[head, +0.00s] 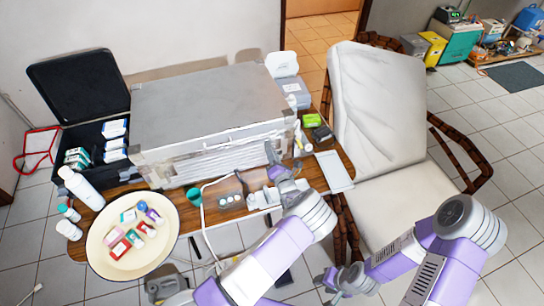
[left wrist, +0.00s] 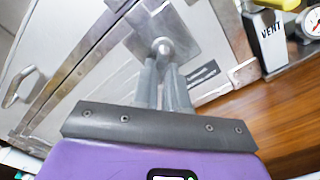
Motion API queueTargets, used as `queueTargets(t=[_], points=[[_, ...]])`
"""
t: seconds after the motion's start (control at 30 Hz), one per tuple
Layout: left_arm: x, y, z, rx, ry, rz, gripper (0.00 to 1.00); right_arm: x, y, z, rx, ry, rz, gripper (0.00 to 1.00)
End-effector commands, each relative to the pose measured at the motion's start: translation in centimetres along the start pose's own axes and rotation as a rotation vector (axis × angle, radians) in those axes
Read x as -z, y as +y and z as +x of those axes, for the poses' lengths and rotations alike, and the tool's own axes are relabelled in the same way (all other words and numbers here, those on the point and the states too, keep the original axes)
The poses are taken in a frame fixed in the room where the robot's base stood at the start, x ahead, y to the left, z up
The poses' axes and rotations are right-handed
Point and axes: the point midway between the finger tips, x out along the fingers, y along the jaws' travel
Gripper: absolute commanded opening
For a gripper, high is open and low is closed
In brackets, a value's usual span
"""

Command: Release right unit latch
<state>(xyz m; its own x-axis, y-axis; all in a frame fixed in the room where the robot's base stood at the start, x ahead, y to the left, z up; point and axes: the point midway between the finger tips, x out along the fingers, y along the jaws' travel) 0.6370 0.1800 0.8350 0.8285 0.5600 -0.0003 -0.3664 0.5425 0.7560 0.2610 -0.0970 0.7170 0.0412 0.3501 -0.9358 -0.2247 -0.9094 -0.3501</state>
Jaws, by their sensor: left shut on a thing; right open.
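The silver-grey dental unit (head: 208,110) is a closed metal case on the wooden table. In the left wrist view, its right latch (left wrist: 163,47) is a round metal knob on a square plate. My left gripper (head: 269,152) is at the right end of the case's front. Its two fingers (left wrist: 163,82) are shut on the latch knob in the left wrist view; the fingers hide part of it. In the head view the arm and gripper hide the latch. My right gripper (head: 331,281) is open and empty, low in front of the chair, away from the unit.
A round cream tray (head: 100,262) with small boxes stands front left. An open black case (head: 80,88) is left of the unit. A white padded chair (head: 378,105) stands close on the right. In the left wrist view, a grey VENT part (left wrist: 266,40) and gauge (left wrist: 312,22) are near the gripper.

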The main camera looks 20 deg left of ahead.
Motion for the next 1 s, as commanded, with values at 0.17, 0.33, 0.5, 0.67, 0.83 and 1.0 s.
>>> queueTargets(t=[0.17,0.33,0.5,0.67,0.83,1.0], points=[[0.0,-0.4,0.0,0.0,0.001,-0.17,0.0,0.0,0.2,0.5,0.0,0.0,0.0,0.43],[-0.1,-0.8,0.0,0.001,0.001,-0.331,0.0,0.0,0.3,0.8,0.0,0.0,0.0,0.43],[-0.2,-1.1,0.0,0.001,0.0,-0.489,0.0,0.1,0.5,1.2,0.0,0.0,0.0,0.43],[-0.4,-1.2,0.0,0.0,0.0,-0.622,0.0,0.1,0.6,1.6,0.0,0.0,0.0,0.43],[-0.5,-1.4,0.0,0.0,0.0,-0.734,0.0,0.1,0.7,1.9,0.0,0.0,0.0,0.43],[-0.6,-1.5,0.0,0.001,0.0,-0.812,0.0,0.1,0.8,2.1,0.0,0.0,0.0,0.43]])
